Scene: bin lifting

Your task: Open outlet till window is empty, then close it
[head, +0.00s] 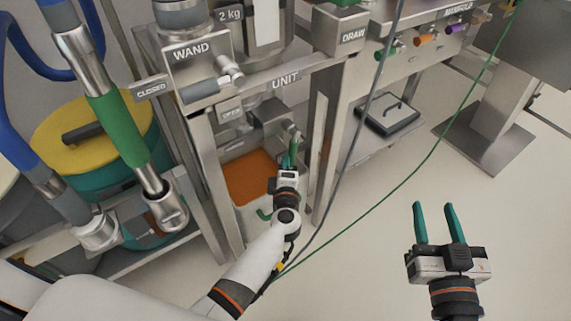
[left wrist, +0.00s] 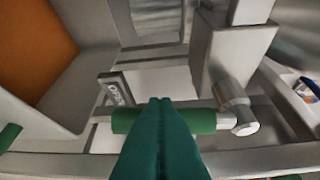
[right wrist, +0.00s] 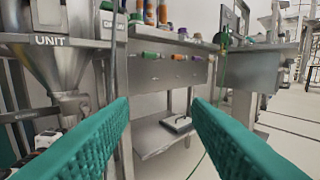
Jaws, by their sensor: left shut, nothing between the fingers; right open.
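The UNIT hopper (head: 276,98) stands at the upper middle in the head view. A pale upright strip beside the 2 kg label, likely the window (head: 264,22), is cut off by the top edge; its contents cannot be told. The outlet lever shows in the left wrist view as a green-sleeved bar (left wrist: 202,121) with a metal end, lying across behind my fingertips. My left gripper (head: 292,150) is shut and empty, in front of or touching the lever; contact cannot be told. My right gripper (head: 435,210) is open and empty over bare floor at the right.
OPEN (head: 231,113) and CLOSED (head: 151,90) plates are on the frame. An orange-bottomed area (head: 252,177) lies below the outlet. A yellow-lidded drum (head: 95,128) and hoses crowd the left. A scale (head: 388,113) sits on a low shelf. A thin green cable crosses the clear floor.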

